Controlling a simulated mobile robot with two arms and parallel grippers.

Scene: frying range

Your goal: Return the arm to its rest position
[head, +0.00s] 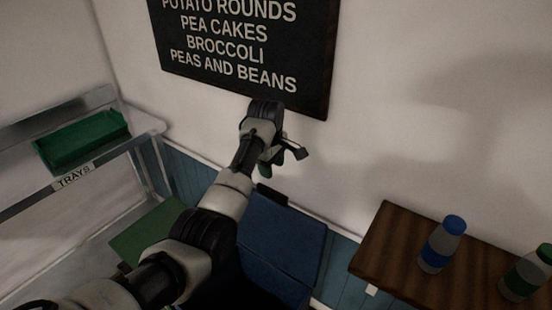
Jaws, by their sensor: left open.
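My left arm reaches up and forward from the lower left in the head view. Its gripper (284,158) is open, with its fingers partly hidden behind the wrist. It is in front of the wall, below the black menu board and above a blue box-like object. A small green patch shows by the fingers; I cannot tell whether it is part of the gripper. My right gripper is not in view.
A black menu board (245,50) hangs on the wall. A green tray (82,140) sits on the metal shelf labelled TRAYS at left. A wooden shelf (400,248) at right bears a blue-capped bottle (441,245) and a green-capped bottle (526,274). A blue object (280,245) stands below.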

